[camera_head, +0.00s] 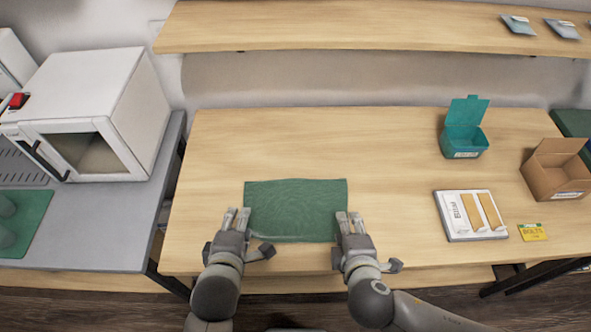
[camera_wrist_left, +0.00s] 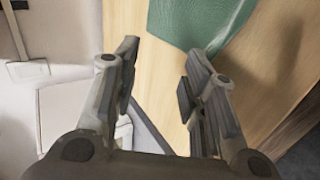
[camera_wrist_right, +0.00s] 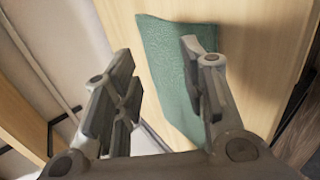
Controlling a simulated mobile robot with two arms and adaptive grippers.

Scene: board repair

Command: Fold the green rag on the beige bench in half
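The green rag (camera_head: 295,208) lies flat and spread out near the front of the beige bench (camera_head: 330,140). Its outline is roughly a rectangle. My left gripper (camera_head: 237,214) is at the rag's left edge, fingers apart, and my right gripper (camera_head: 349,218) is at its right edge. In the left wrist view the rag (camera_wrist_left: 200,22) lies beyond the open, empty fingers (camera_wrist_left: 155,85). In the right wrist view the rag (camera_wrist_right: 172,70) lies behind and beside the open fingers (camera_wrist_right: 160,75). Neither gripper visibly holds cloth.
To the right stand a teal open box (camera_head: 465,135), a cardboard box (camera_head: 555,172), a white tray with tan strips (camera_head: 448,218) and a yellow packet (camera_head: 532,232). A white oven (camera_head: 110,90) stands on a grey table at left. The bench behind the rag is clear.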

